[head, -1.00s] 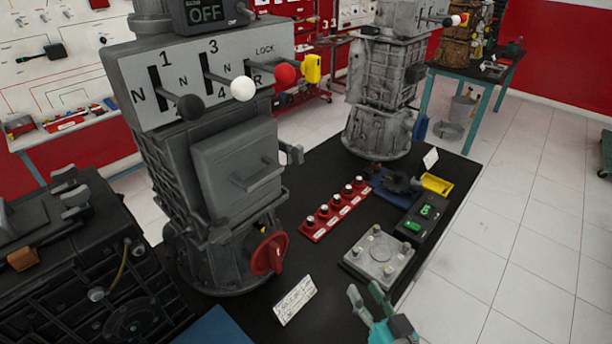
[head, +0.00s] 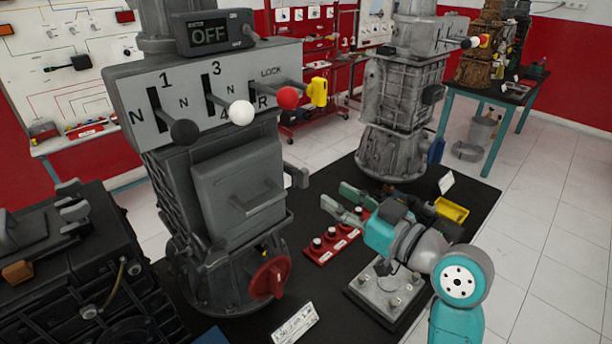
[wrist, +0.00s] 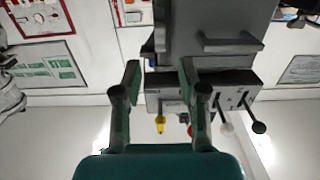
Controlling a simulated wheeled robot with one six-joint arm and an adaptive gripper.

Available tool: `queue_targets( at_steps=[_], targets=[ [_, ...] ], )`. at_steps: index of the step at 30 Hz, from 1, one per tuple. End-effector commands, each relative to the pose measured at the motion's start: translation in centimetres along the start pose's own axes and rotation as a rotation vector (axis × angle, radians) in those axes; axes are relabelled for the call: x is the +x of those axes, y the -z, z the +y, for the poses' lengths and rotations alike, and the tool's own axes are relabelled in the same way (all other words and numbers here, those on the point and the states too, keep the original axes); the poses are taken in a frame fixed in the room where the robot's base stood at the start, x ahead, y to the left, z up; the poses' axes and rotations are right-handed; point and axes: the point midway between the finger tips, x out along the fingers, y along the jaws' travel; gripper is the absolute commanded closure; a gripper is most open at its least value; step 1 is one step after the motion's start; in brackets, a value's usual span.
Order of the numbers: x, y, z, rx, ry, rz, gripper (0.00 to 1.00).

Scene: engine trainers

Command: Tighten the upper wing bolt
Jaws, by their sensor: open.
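A grey wing-shaped piece (head: 297,176), which looks like the upper wing bolt, sticks out from the right side of the dark grey gearbox (head: 222,165), beside its handled cover. In the wrist view, which is upside down, a similar small grey piece (wrist: 148,48) shows left of the gearbox body, just beyond the left fingertip. Its threads and seating are too small to judge. My gripper (head: 334,199) is open and empty, to the right of and a little below the wing piece, fingers pointing at the gearbox. In the wrist view the two fingers (wrist: 160,70) are well apart.
Levers with black, white, red and yellow (head: 318,91) ends stick out above. A red handle (head: 270,278) is low on the gearbox. A red block with knobs (head: 330,243) and a grey plate (head: 385,292) are on the black table. A second gearbox (head: 400,110) stands behind.

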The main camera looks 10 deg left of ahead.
Motion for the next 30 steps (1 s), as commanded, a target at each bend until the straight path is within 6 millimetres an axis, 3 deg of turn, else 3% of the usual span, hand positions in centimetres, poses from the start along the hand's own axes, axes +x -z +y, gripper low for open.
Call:
queue_targets(
  at_steps=[15, 21, 30],
  targets=[
    [8.3, 0.0, -0.1, 0.002, 0.001, 0.000, 0.58],
    [9.7, 0.0, 0.0, 0.001, -0.001, 0.001, 0.58],
    [9.8, 0.0, 0.0, 0.001, -0.002, 0.001, 0.58]
  ],
)
